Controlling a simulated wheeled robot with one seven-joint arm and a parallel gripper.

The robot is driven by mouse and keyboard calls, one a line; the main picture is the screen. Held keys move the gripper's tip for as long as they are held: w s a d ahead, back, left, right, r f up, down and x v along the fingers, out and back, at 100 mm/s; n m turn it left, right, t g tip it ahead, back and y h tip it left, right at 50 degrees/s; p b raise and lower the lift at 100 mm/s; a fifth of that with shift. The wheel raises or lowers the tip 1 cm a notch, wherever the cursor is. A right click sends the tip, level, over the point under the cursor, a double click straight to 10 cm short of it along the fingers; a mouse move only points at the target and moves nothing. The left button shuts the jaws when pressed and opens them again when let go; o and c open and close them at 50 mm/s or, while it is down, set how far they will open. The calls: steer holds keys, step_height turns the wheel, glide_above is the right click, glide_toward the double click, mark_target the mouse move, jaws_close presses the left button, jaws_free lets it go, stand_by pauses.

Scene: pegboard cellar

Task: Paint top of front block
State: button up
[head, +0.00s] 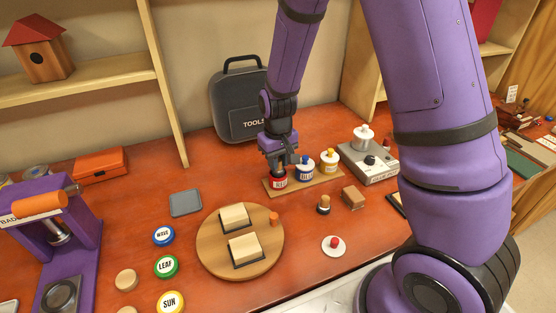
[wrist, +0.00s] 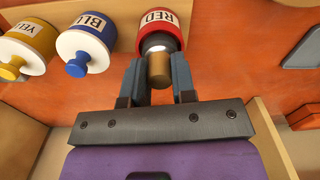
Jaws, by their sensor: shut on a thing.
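Two cream blocks sit in dark-edged holders on a round wooden board (head: 210,250) in the head view. The front block (head: 244,247) is nearer; the back block (head: 233,216) is behind it. Both tops look plain.
The blue pot (head: 305,170) and yellow pot (head: 329,162) stand lidded beside the red pot. A red-knobbed white lid (head: 333,244) lies in front. A wooden cube (head: 353,197), small wood-and-black piece (head: 324,204) and orange peg (head: 273,219) are nearby.

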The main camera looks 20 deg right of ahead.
steer(key=shift+s+f, duration=0.1)
steer(key=shift+f, duration=0.4)
stand_by(1.2)
steer(key=shift+r, duration=3.55)
